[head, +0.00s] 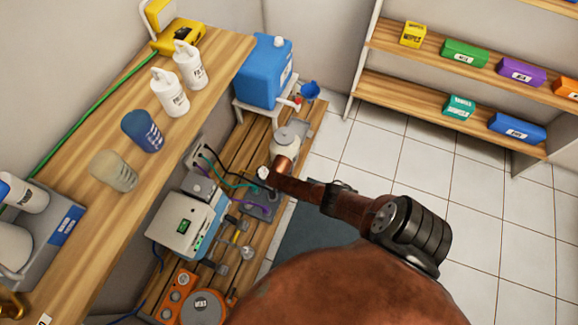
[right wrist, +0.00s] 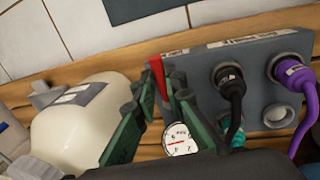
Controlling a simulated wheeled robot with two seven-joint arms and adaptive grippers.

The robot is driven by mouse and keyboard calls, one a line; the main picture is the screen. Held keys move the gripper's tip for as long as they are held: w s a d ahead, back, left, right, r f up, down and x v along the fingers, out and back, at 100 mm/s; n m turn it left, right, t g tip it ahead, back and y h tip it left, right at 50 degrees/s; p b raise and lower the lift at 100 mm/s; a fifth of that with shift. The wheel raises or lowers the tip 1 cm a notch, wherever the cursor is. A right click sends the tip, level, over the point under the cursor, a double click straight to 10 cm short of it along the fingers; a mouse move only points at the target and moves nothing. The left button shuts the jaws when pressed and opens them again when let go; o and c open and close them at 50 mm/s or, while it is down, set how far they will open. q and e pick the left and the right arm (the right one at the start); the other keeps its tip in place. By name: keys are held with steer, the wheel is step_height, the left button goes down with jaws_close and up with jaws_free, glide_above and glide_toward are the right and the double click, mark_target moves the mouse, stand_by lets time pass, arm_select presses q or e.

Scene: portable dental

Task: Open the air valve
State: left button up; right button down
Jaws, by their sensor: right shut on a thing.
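The air valve's red handle (right wrist: 157,72) shows as a narrow upright strip between the green fingers of my right gripper (right wrist: 161,92) in the right wrist view. The fingers are shut on it. The valve body is hidden behind the fingers. A round white pressure gauge (right wrist: 180,141) sits just below the fingers, and it also shows in the head view (head: 263,172). A cream air tank (right wrist: 85,125) lies left of the fingers. In the head view my brown right arm covers the valve, and the tank (head: 287,143) stands beside it. My left gripper is not in view.
A grey connector block (right wrist: 255,65) with black and purple hoses is close right of the fingers. In the head view, a white control unit (head: 182,222), a blue water container (head: 262,72) and a wooden counter (head: 75,150) with bottles surround the workplace.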

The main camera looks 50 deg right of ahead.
steer(key=shift+s+f, duration=0.1)
steer(key=shift+s, duration=0.05)
steer(key=c, duration=2)
jaws_free()
steer(key=shift+s+a+r, duration=0.1)
steer(key=shift+a+r, duration=0.3)
steer(key=shift+r, duration=1.6)
steer(key=shift+s+a+r, duration=0.1)
steer(key=shift+a+r, duration=0.25)
steer(key=shift+r, duration=1.6)
steer(key=shift+s+a+r, duration=0.1)
steer(key=shift+a+r, duration=0.3)
steer(key=shift+r, duration=1.6)
